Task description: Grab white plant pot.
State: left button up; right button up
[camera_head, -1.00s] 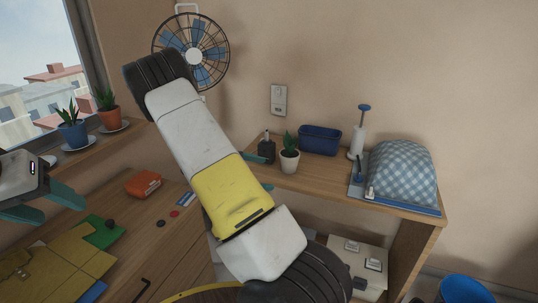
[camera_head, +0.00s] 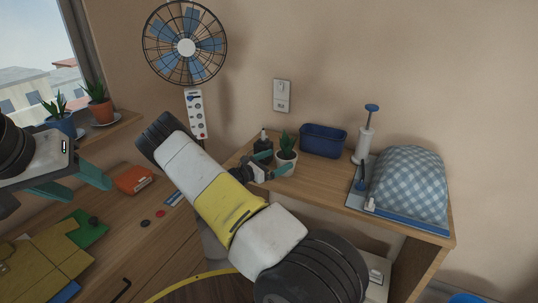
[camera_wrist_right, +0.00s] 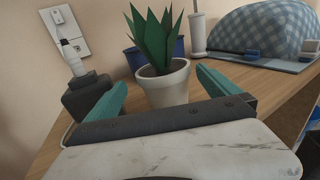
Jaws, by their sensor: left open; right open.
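The white plant pot (camera_head: 286,159) with a spiky green plant stands upright on the wooden shelf, and it also shows in the right wrist view (camera_wrist_right: 167,86). My right gripper (camera_head: 275,170) is open at the pot. In the right wrist view its two teal fingers (camera_wrist_right: 160,92) point toward the pot, one on each side of its lower part. I cannot tell whether either finger touches it. My left gripper (camera_head: 84,182) is open and empty at the left, above the desk, far from the pot.
A dark bottle (camera_head: 263,148) stands close left of the pot, near a finger in the wrist view. A blue bin (camera_head: 322,141) is behind right. Potted plants (camera_head: 99,106) line the windowsill.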

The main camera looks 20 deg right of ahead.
aim_at(286, 154)
jog(key=x, duration=0.4)
jog(key=shift+s+d+r, duration=0.15)
jog(key=shift+d+r, duration=0.15)
jog(key=shift+d, duration=0.15)
jog(key=c, duration=1.8)
jog(key=shift+o, duration=0.2)
jog(key=shift+r, duration=0.1)
